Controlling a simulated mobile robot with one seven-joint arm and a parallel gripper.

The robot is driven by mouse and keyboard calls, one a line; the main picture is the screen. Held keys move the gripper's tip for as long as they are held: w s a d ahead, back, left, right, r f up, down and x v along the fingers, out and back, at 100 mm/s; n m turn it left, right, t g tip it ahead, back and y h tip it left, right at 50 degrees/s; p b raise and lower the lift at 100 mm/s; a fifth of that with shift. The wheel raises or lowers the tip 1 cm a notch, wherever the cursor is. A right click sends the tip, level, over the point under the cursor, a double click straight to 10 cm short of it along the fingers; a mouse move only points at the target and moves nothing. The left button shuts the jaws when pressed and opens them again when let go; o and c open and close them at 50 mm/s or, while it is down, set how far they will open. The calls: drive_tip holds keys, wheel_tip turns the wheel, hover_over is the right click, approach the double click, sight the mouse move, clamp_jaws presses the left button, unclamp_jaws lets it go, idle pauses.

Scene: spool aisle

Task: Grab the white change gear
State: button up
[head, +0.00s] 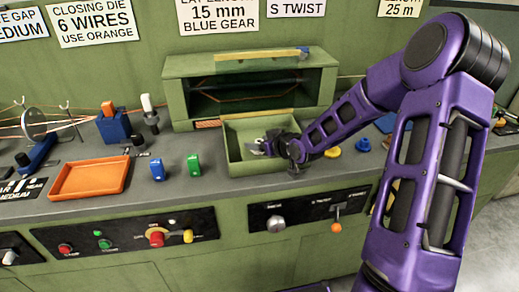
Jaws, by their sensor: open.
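My gripper (262,147) is low inside the open green tray (235,165) below the cabinet opening, with its fingers pointing left. Its jaws are open. Small pale shapes show at the fingertips; I cannot tell whether they are the fingers or part of a white gear. No white change gear can be made out clearly. A yellow gear-like piece (332,153) and a blue one (363,145) lie on the bench to the right of the tray. My arm covers part of the bench there.
A green cabinet (180,70) stands behind the tray. Wires stretch across the left side. Knobs line the front panel.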

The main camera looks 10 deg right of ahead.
drive_tip(key=shift+f, duration=0.1)
clamp_jaws()
idle(0.3)
